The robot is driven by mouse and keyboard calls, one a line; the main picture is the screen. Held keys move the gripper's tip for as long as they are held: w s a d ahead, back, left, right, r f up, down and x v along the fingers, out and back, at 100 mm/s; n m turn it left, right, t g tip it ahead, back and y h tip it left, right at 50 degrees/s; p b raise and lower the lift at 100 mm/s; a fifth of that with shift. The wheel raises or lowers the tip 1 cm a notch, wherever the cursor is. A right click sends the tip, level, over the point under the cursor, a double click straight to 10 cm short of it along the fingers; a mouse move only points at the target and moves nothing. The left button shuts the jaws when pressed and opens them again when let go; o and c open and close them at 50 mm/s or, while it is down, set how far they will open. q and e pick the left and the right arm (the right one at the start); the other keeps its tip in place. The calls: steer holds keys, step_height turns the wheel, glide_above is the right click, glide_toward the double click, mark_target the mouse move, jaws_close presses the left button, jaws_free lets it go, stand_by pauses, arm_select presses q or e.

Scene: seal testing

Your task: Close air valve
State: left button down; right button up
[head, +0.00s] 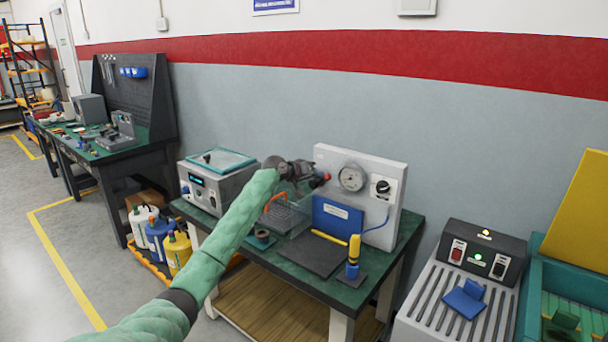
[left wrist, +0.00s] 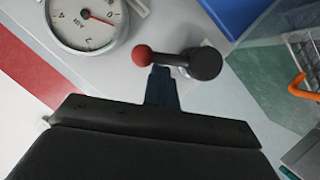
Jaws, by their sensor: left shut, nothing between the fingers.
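The air valve lever has a red ball (left wrist: 141,54) at one end and a black round hub (left wrist: 205,62) at the other, on the light grey panel (head: 331,160). In the head view only the red ball (head: 326,176) shows clearly. My left gripper (left wrist: 161,75) is shut and empty, its fingertips right at the lever between ball and hub. I cannot tell whether they touch it. In the head view my left gripper (head: 304,172) is in front of the panel's left part and hides the hub. My right gripper is not in view.
A round pressure gauge (head: 352,177) is beside the valve; its red needle (left wrist: 101,20) lies near the 0. A black knob (head: 382,187) is right of it. A blue board (head: 337,217) and a yellow-and-blue tool (head: 353,257) stand on the green bench (head: 300,279). An orange handle (left wrist: 302,86) is nearby.

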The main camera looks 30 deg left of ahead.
arm_select(q)
steer(key=d+m+y, duration=0.1)
steer(key=d+f+m+y+p, duration=0.1)
steer(key=m, duration=0.1)
steer(key=shift+s+f+y, duration=0.1)
steer(key=shift+f+y, duration=0.2)
steer(key=shift+d+f+m, duration=0.1)
steer(key=shift+m, duration=0.2)
steer(key=shift+d+f, duration=0.2)
steer(key=shift+f, duration=0.2)
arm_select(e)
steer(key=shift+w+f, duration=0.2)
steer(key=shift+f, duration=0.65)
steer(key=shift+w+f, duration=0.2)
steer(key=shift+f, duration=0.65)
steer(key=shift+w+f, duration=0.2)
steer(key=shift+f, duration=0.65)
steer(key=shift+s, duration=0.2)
